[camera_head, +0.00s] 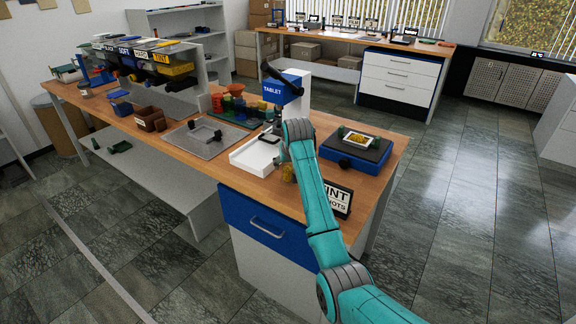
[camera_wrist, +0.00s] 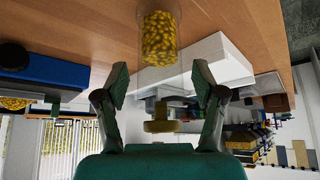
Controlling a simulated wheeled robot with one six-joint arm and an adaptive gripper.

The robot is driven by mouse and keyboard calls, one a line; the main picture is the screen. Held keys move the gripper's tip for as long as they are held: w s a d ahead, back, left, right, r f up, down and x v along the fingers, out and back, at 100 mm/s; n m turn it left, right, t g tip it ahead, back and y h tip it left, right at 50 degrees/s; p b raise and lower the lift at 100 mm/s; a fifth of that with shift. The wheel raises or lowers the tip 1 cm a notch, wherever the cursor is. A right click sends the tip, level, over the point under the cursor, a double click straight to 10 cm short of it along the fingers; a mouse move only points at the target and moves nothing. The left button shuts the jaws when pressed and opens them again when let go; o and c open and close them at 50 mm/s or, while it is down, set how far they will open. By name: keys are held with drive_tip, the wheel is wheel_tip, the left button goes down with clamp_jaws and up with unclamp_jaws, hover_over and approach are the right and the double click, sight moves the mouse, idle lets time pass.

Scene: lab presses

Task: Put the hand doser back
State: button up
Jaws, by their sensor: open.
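I cannot surely tell which thing is the hand doser. A clear cylinder with yellow granules (camera_wrist: 158,38) stands on the wooden bench in the wrist view, which looks upside down. Yellow also shows beside my arm in the head view (camera_head: 288,173). A round olive-brown knob (camera_wrist: 160,126) on a grey stem shows between my fingers; I cannot tell whether it belongs to the cylinder or stands behind it. My gripper (camera_wrist: 160,88) is open, its fingers on either side and apart from the knob. In the head view my arm mostly hides it.
The white press with a blue TABLET head (camera_head: 283,88) stands behind my gripper. A blue device with a dark top (camera_head: 352,155) is at right, with a sign (camera_head: 336,197) in front. A grey tray (camera_head: 190,142), brown box (camera_head: 150,120) and coloured bins (camera_head: 165,62) are at left.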

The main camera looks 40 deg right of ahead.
drive_tip(key=v, duration=1.1)
drive_tip(key=shift+r, duration=0.2)
drive_tip(key=shift+s+a, duration=0.15)
drive_tip(key=shift+s, duration=0.05)
